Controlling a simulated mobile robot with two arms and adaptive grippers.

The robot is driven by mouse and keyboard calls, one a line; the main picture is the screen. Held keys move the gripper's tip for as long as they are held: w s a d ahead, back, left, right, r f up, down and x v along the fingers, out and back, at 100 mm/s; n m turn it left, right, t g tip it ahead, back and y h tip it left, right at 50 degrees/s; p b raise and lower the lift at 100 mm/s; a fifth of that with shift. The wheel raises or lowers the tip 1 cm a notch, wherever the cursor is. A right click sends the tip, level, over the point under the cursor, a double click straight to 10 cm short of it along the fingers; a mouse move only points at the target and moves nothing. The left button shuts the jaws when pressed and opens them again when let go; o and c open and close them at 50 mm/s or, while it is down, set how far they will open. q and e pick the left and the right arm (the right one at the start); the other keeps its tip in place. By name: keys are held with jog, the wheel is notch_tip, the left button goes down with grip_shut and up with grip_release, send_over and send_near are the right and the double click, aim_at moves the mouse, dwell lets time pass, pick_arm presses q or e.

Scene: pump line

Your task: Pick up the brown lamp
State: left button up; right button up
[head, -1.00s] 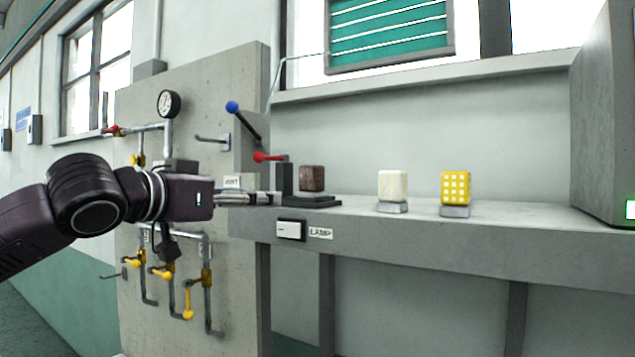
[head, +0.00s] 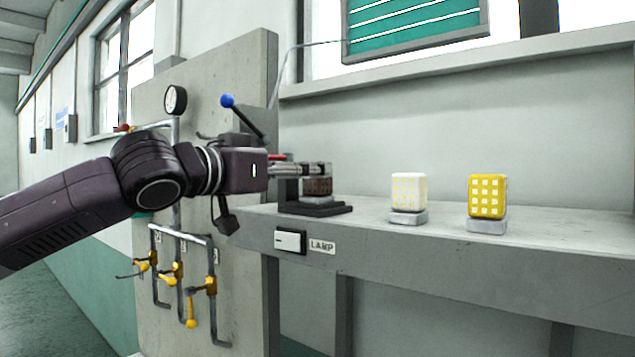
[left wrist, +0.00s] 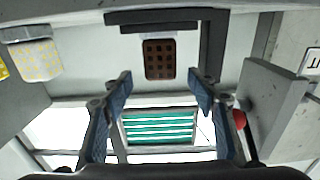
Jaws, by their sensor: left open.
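The brown lamp (head: 318,188), a dark cube with a grid of small squares, stands on a black bracket (head: 330,210) at the left end of the grey shelf. My left gripper (head: 325,170) overlaps the upper part of the lamp in the head view and hides some of it. In the left wrist view, which is upside down, the brown lamp (left wrist: 160,60) shows centred in line with the gap between the two open fingers (left wrist: 160,82). Nothing is between the fingers there, and I see no contact with the lamp. My right gripper is not in view.
A white lamp (head: 408,190) and a yellow lamp (head: 487,196) stand further right on the shelf (head: 560,228). A panel (head: 245,115) with a blue-knobbed lever (head: 240,112), gauge and pipes stands at left. A switch (head: 290,241) labelled LAMP is on the shelf front.

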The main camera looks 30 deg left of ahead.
pick_arm(q)
jog(key=w, duration=0.1)
jog(key=w+p, duration=0.1)
jog(key=w, duration=0.1)
jog(key=shift+w+f, duration=0.35)
jog(key=shift+w, duration=0.05)
jog(key=shift+w+d+p, duration=0.15)
jog(key=shift+w+p, duration=0.15)
jog(key=shift+w, duration=0.3)
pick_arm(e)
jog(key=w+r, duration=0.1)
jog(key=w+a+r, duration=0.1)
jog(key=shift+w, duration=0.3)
pick_arm(q)
jog(key=shift+s, duration=0.1)
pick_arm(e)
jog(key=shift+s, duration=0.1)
pick_arm(q)
jog(key=c, duration=1.2)
jog(key=shift+c, duration=0.7)
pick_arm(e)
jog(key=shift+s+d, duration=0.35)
pick_arm(q)
jog(key=shift+r, duration=0.1)
